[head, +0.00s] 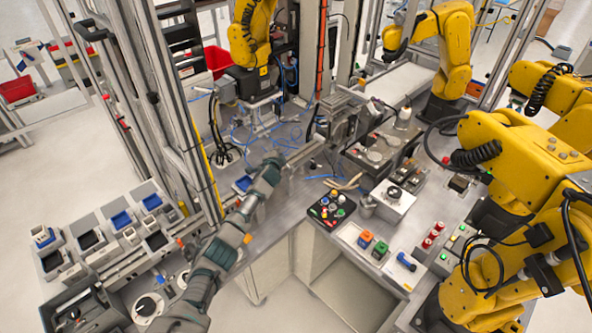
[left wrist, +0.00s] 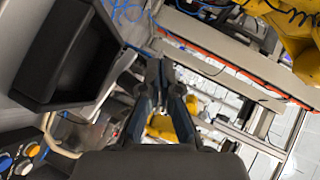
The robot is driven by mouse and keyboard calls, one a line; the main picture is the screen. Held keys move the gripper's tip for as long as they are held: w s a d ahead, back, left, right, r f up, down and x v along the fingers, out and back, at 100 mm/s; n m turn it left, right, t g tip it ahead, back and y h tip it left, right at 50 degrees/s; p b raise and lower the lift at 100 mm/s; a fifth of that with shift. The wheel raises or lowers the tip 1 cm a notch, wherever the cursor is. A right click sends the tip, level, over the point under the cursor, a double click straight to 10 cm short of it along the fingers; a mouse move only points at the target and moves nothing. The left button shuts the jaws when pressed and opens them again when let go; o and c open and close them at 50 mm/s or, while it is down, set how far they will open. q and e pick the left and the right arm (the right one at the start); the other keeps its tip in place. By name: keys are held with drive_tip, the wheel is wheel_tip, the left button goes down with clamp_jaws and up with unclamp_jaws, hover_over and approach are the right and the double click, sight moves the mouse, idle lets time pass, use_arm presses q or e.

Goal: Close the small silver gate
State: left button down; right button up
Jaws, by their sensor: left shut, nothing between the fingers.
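A small silver metal piece (head: 306,151), which may be the gate, stands at the middle of the bench, in front of a grey machine; whether it is open or shut is too small to tell. My left arm reaches in from the lower left, and my left gripper (head: 274,163) is close to the left end of the silver piece. I cannot tell whether they touch. In the left wrist view my left gripper (left wrist: 166,72) has its fingers together with nothing between them. No gate can be made out clearly there. My right gripper is out of view.
Yellow robot arms (head: 535,160) crowd the right side. A black tray of coloured knobs (head: 331,209) lies on the bench. A tall metal frame (head: 165,110) stands left of my arm. A dark bin (left wrist: 72,55) fills the left wrist view's upper left.

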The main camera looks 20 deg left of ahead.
use_arm(q)
drive_tip(key=shift+d+r, duration=0.15)
drive_tip(key=shift+d, duration=0.35)
drive_tip(key=shift+a, duration=0.5)
drive_tip(key=shift+a+f, duration=0.1)
drive_tip(key=shift+f, duration=0.1)
drive_tip(key=shift+d+r, duration=0.15)
drive_tip(key=shift+d, duration=0.35)
drive_tip(key=shift+a, duration=0.15)
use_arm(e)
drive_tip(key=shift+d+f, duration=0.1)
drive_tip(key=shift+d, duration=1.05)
